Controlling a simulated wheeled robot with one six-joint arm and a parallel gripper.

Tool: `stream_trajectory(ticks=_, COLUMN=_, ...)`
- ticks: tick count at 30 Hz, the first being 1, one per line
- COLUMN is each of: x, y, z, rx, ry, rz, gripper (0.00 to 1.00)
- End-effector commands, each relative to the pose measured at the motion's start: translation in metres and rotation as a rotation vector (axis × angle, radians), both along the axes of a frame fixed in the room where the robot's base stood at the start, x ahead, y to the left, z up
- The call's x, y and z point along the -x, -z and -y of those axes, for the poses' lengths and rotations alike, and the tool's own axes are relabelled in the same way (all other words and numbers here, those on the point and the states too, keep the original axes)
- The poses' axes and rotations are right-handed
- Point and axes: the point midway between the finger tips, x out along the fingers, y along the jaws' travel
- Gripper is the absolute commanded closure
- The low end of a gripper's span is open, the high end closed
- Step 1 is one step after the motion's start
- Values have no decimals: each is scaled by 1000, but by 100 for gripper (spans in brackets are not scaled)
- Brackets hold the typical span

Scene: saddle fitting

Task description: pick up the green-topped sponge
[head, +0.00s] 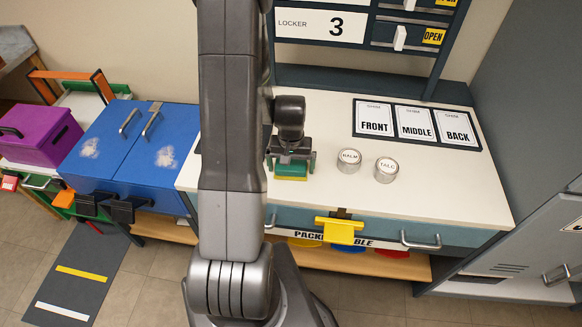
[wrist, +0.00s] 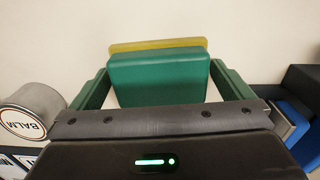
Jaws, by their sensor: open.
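The green-topped sponge (head: 291,171) is on the white tabletop, under my gripper (head: 291,159) in the head view. In the wrist view the sponge (wrist: 158,82) shows a large green face with a yellow layer (wrist: 158,45) along its far edge. My gripper (wrist: 159,72) is open, with one green finger on each side of the sponge. A narrow pale gap shows beside the sponge on each side, clearest at the lower left. Whether the fingertips reach down past the green top is hard to tell.
A BALM tin (head: 349,161) and a TALC tin (head: 386,170) stand right of the sponge; the BALM tin also shows in the wrist view (wrist: 33,110). A FRONT, MIDDLE, BACK card board (head: 416,121) lies behind them. A blue cabinet (head: 130,150) adjoins the table's left side.

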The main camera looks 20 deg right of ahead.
Motion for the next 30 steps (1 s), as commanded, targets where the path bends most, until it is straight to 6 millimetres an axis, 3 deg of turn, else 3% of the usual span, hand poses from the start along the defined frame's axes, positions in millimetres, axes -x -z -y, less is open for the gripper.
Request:
stream_trajectory(ticks=4, x=0, y=0, z=0, rx=0, ry=0, rz=0, gripper=0)
stream_trajectory(ticks=9, x=0, y=0, z=0, rx=0, ry=0, rz=1, gripper=31)
stream_trajectory(ticks=10, x=0, y=0, z=0, rx=0, ry=0, rz=1, gripper=33)
stream_trajectory(ticks=22, x=-1, y=-6, z=0, rx=1, ry=0, rz=3, gripper=34)
stream_trajectory(ticks=30, x=-1, y=-36, z=1, rx=3, ry=0, rz=5, gripper=34)
